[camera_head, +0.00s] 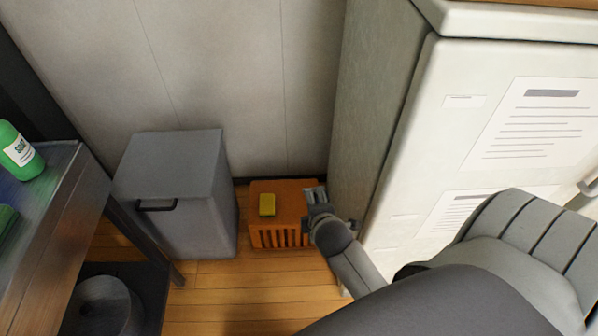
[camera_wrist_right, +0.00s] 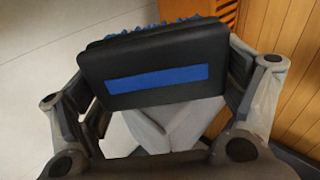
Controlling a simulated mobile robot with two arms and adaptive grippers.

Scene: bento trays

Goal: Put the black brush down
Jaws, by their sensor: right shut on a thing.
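The black brush (camera_wrist_right: 118,62) fills the middle of the right wrist view. It is a black block with a blue stripe, and blue bristles show along its far edge. My right gripper (camera_wrist_right: 165,75) is shut on it, with one finger at each end. In the head view my right gripper (camera_head: 314,197) is at the right edge of a slatted orange wooden crate (camera_head: 283,214); the brush cannot be made out there. I cannot tell whether the brush touches anything. My left gripper is not in view.
A yellow sponge (camera_head: 267,204) lies on the crate. A grey bin (camera_head: 172,181) stands left of it, and a white cabinet (camera_head: 440,130) to the right. A metal table (camera_head: 62,200) with a green bottle (camera_head: 18,150) is at the far left. Wooden floor (camera_head: 255,285) is clear in front.

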